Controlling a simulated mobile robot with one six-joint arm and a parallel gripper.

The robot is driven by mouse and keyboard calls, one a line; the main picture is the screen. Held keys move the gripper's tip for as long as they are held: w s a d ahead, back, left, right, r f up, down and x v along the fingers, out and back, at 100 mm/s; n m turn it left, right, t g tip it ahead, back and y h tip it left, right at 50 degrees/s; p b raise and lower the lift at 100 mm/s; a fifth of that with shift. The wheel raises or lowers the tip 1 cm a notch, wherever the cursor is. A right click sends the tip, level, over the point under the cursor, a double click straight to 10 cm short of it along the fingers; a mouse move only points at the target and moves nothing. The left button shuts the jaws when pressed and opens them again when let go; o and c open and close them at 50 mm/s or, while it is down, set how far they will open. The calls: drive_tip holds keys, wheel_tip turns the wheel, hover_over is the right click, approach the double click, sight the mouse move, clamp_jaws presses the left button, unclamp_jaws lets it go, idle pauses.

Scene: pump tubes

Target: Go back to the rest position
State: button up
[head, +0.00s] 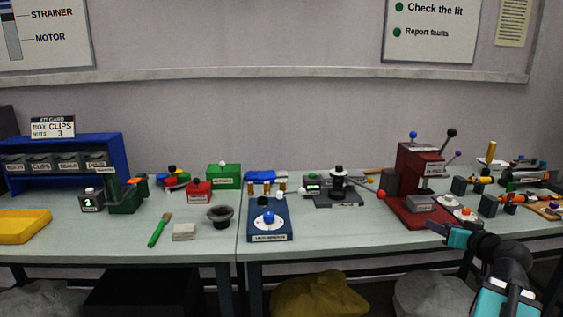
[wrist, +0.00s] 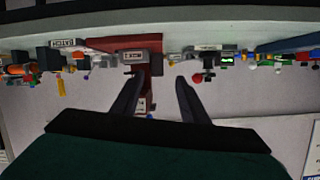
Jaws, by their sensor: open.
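My gripper (head: 437,228) is at the right of the head view, in front of the table's front edge, close to the red press-like machine (head: 420,180). In the wrist view, which looks upside down, my gripper (wrist: 158,90) shows two dark fingers spread apart with nothing between them. The red machine also shows in the wrist view (wrist: 150,45), beyond the fingers. My gripper appears apart from it, and I cannot tell the exact gap.
Tools crowd the right end. The front strip near the middle is mostly clear. Sacks lie below.

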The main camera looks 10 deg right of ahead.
drive_tip(key=w+a+f+g+y+p, duration=0.1)
drive_tip(key=w+a+f+g+y, duration=0.15)
drive_tip(key=a+f, duration=1.05)
drive_tip(key=w+a+f+g+y+p, duration=0.15)
drive_tip(key=a+f+g, duration=0.25)
drive_tip(key=a+f, duration=0.85)
drive_tip(key=s+a+f+n+g+y, duration=0.1)
drive_tip(key=s+a+f+g, duration=0.2)
drive_tip(key=f, duration=0.5)
drive_tip(key=s+a+f+n+g+y, duration=0.1)
drive_tip(key=s+a+f+g, duration=0.15)
drive_tip(key=a+f, duration=0.45)
drive_tip(key=s+a+f+g+h+p, duration=0.1)
drive_tip(key=s+a+f+g, duration=0.1)
drive_tip(key=s+f, duration=0.3)
drive_tip(key=s+a+f+n+g+h+p, duration=0.1)
drive_tip(key=s+a+f+g, duration=0.2)
drive_tip(key=s, duration=0.9)
drive_tip(key=s+a+f+n+g+h+p, duration=0.1)
drive_tip(key=s+a+f, duration=0.3)
drive_tip(key=s+f, duration=0.5)
drive_tip(key=shift+s+a+f+g+h, duration=0.2)
drive_tip(key=shift+a+g+h, duration=0.2)
drive_tip(key=shift+g, duration=0.4)
